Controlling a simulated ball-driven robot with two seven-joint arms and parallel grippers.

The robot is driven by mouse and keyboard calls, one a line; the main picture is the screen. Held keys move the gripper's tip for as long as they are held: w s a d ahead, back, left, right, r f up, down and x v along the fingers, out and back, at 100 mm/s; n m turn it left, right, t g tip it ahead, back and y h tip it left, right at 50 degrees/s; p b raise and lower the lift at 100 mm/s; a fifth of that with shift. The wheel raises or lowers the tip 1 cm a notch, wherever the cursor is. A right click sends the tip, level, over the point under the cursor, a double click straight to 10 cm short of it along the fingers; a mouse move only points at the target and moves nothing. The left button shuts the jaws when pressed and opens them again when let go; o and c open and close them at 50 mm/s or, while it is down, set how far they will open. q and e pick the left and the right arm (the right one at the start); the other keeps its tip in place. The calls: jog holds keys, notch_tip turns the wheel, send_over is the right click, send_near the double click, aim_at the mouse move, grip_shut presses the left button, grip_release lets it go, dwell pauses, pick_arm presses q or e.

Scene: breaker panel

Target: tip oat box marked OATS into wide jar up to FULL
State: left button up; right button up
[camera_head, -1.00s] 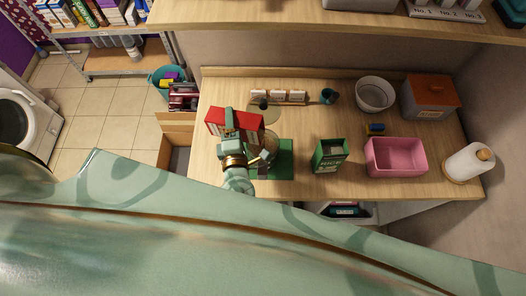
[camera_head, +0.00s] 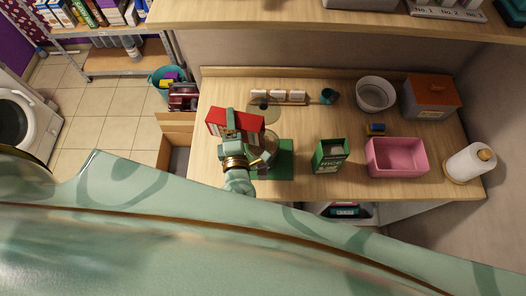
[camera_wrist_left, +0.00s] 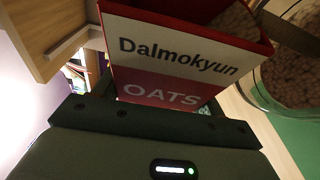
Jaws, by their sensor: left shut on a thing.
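The oat box (camera_head: 235,121) is red and white; in the left wrist view the box (camera_wrist_left: 180,62) reads "Dalmokyun OATS", with oats visible inside its open top. My left gripper (camera_head: 232,136) is shut on it and holds it at the left of the counter. The wide clear jar (camera_head: 267,148) stands on a green mat (camera_head: 285,160), just right of the gripper and partly hidden by it. In the left wrist view the jar (camera_wrist_left: 290,75) is at the right edge, with oats visible inside. I cannot read a FULL mark. My right gripper is not in view.
A clear round lid (camera_head: 263,112) lies behind the jar. Bare counter separates the mat from the green box.

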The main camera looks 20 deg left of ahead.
pick_arm(q)
jog(key=r+n+p, duration=0.2)
jog(key=p, duration=0.1)
jog(key=shift+a+g+h, duration=0.2)
jog(key=shift+g+h, duration=0.1)
jog(key=shift+a+r+n+p, duration=0.1)
jog(key=shift+r+n+p, duration=0.25)
jog(key=shift+n+p, duration=0.35)
jog(key=r+n+h+p, duration=0.1)
jog(key=r+p, duration=0.1)
jog(key=r+n+g+h+p, duration=0.1)
jog(key=r+n+p, duration=0.1)
jog(key=p, duration=0.1)
jog(key=shift+d, duration=0.2)
jog(key=shift+r+n, duration=0.15)
jog(key=shift+n, duration=0.25)
jog(key=shift+f+g, duration=0.25)
jog(key=shift+g, duration=0.05)
notch_tip(320, 180, up, 3)
jog(key=p, duration=0.3)
jog(key=shift+d+r, duration=0.1)
jog(key=shift+r, duration=0.1)
jog(key=shift+f, duration=0.15)
jog(key=shift+h, duration=0.3)
